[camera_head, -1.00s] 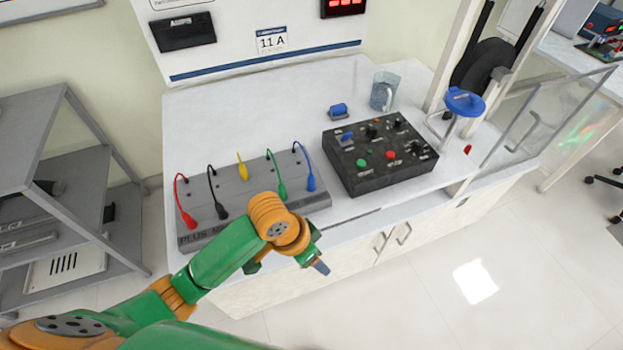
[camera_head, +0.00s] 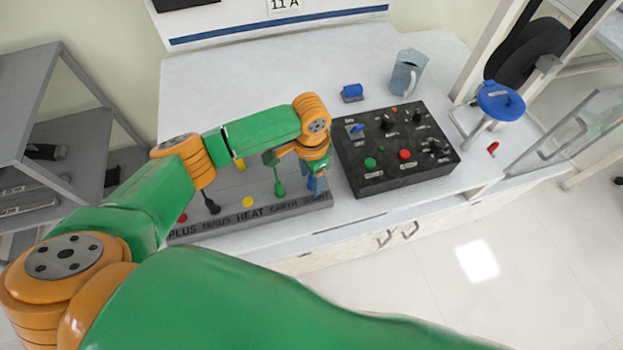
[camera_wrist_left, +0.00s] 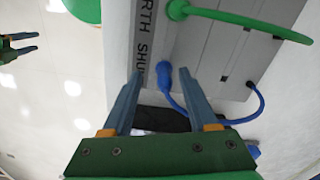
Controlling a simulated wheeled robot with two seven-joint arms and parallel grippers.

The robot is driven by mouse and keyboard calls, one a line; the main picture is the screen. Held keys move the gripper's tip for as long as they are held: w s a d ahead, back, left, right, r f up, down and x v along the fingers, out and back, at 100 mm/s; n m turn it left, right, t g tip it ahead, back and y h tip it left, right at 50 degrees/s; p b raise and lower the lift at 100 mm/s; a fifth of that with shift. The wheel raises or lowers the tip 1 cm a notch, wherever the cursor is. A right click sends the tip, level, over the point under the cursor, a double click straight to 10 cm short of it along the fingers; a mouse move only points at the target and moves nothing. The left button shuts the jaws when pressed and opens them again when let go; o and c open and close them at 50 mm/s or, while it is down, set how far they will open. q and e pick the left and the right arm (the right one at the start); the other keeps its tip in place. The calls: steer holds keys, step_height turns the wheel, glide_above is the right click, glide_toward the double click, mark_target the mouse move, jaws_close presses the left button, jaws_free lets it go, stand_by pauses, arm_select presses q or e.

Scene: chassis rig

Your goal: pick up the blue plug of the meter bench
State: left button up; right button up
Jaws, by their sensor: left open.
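The blue plug (camera_wrist_left: 164,76) stands at the SHUNT end of the grey terminal board (camera_head: 225,222). In the left wrist view its blue lead curves down and right. My left gripper (camera_wrist_left: 160,80) is open, with one finger on each side of the plug's place in that picture. The plug sits between the fingertips, and no contact with either finger shows. In the head view my left gripper (camera_head: 315,184) is over the right end of the board, largely hiding the plug.
The green plug (camera_head: 279,186) and its lead (camera_wrist_left: 245,20) are close beside the gripper. The black control box (camera_head: 395,147) stands just right of it. A blue-topped stand (camera_head: 500,101), a jug (camera_head: 407,73) and a small blue item (camera_head: 352,92) are farther off.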

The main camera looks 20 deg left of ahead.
arm_select(q)
steer(key=shift+w+f, duration=0.35)
steer(key=shift+w, duration=0.25)
steer(key=c, duration=0.3)
steer(key=shift+s+r, duration=0.2)
steer(key=shift+s, duration=0.1)
jaws_close()
arm_select(e)
steer(key=shift+w, duration=0.75)
arm_select(q)
steer(key=shift+w, duration=0.2)
